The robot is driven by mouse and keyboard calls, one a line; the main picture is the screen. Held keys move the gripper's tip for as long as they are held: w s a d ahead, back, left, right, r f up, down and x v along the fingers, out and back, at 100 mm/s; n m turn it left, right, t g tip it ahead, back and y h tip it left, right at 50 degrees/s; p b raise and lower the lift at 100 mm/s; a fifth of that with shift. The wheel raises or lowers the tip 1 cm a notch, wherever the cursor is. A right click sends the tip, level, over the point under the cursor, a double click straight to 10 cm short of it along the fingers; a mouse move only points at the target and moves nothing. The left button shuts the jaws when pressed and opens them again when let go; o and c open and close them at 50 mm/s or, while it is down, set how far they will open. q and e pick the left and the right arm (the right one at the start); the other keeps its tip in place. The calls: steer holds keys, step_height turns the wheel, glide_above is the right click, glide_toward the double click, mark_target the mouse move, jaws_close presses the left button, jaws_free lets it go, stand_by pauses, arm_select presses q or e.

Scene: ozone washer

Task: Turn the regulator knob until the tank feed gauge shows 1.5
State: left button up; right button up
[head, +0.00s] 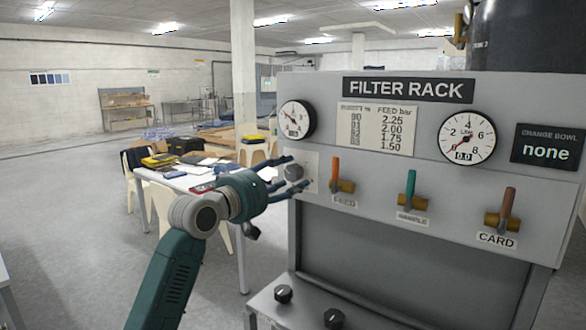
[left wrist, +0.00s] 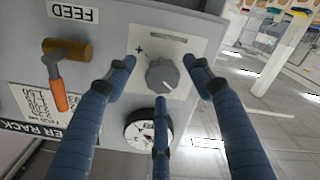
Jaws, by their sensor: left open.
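The grey regulator knob (head: 293,172) sits on a pale plate at the left end of the filter rack panel. It also shows in the left wrist view (left wrist: 161,75), with a plus mark beside it. My left gripper (head: 297,172) is open in front of it. In the left wrist view its fingers (left wrist: 160,62) are spread on either side of the knob, with a third finger near the gauge; I cannot tell whether any touches. A round gauge (head: 297,119) with a red needle is above the knob; its small readout is too blurred to read. My right gripper is not in view.
A FEED lever (head: 337,174), a green-handled lever (head: 409,190) and a CARD lever (head: 502,209) stick out right of the knob. A second gauge (head: 467,138) reads 0.0. A chart (head: 376,130) lists feed values. A cluttered table (head: 190,184) stands behind my arm.

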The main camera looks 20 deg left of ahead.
arm_select(q)
steer(key=shift+x, duration=1.2)
steer(key=shift+a, duration=0.1)
steer(key=c, duration=1.1)
steer(key=shift+f+m, duration=0.2)
steer(key=shift+m, duration=0.8)
steer(key=shift+c, duration=0.2)
steer(key=shift+f, duration=0.1)
steer(key=o, duration=1.1)
steer(key=shift+o, duration=0.2)
